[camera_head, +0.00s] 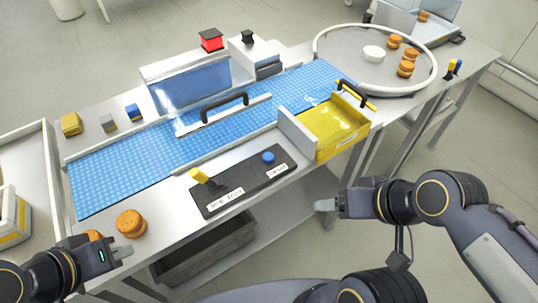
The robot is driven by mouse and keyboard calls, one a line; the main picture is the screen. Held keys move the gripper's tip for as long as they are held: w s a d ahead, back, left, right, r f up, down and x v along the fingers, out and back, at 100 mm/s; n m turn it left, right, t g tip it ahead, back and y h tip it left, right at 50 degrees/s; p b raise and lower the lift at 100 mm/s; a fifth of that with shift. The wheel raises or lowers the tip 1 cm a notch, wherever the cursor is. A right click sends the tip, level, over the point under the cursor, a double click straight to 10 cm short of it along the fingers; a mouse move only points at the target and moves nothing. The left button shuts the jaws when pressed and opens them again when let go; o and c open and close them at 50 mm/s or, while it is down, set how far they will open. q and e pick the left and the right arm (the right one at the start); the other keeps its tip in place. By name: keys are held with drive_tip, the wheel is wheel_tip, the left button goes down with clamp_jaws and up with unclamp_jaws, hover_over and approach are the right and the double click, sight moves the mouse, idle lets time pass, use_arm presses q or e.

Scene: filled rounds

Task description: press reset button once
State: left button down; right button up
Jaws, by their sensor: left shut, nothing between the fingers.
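A black control panel (240,184) lies on the front of the table. A round blue button (268,158) stands on its right part, above a small white label (277,171) too small to read surely. A yellow-tipped lever (199,175) stands on the panel's left part, above another white label (226,199). My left gripper (122,252) is shut and empty at the lower left, just in front of a round bun (131,223) and well apart from the button. My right gripper (325,204) is in front of the table, right of and below the panel; its fingers' gap cannot be made out.
A blue conveyor belt (130,166) runs behind the panel. A yellow tray (335,128) with a black handle stands right of it. A round turntable (328,50) holds a white bowl (373,54) and several filled rounds. A red button box (211,40) stands at the back.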

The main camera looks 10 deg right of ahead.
clamp_jaws()
idle(1.4)
